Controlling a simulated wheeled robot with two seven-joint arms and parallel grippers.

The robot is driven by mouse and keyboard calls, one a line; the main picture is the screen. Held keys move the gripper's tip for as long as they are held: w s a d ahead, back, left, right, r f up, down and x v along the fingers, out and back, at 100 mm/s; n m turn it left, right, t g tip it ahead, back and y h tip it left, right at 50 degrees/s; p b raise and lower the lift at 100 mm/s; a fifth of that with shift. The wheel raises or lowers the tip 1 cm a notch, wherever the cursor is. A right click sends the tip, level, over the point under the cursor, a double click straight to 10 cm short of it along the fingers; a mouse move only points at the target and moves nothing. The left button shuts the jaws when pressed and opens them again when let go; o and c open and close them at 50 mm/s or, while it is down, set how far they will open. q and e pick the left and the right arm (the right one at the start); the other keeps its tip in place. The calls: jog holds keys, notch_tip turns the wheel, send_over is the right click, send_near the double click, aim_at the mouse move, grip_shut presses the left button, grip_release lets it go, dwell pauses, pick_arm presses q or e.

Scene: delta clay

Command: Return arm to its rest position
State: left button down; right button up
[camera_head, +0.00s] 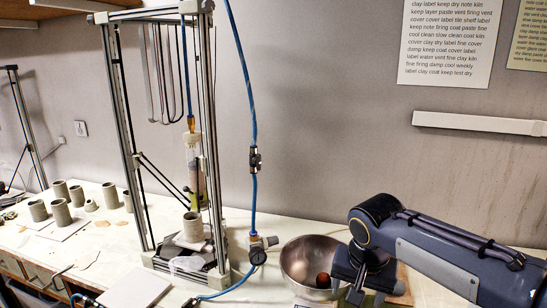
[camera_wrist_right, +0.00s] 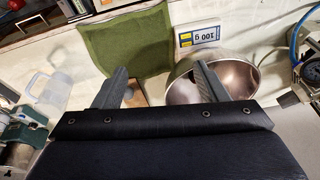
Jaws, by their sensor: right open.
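My right arm (camera_head: 445,255) comes in from the right in the head view. Its gripper (camera_head: 357,290) is at the right side of a metal bowl (camera_head: 300,258), overlapping its rim in the picture; whether they touch cannot be told. The bowl (camera_wrist_right: 240,76) shows there beside and partly behind the right finger. My left gripper is not in view.
A tall metal frame (camera_head: 128,130) with a clay-filled tube (camera_head: 194,165) stands left of the bowl, with a blue hose and regulator (camera_head: 258,250) between. Several grey clay cylinders (camera_head: 61,212) stand at the left.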

jog(key=s+d+f+n+t+y, duration=0.1)
jog(key=s+d+f+y, duration=0.1)
jog(key=s, duration=0.9)
jog(key=s+d+f+n+t+y, duration=0.1)
jog(key=s+f, duration=0.3)
jog(key=s, duration=0.6)
jog(key=shift+s+d+f+n+t+y, duration=0.2)
jog(key=shift+s+d+n+t+y, duration=0.25)
jog(key=shift+y, duration=0.25)
jog(key=shift+w, duration=0.1)
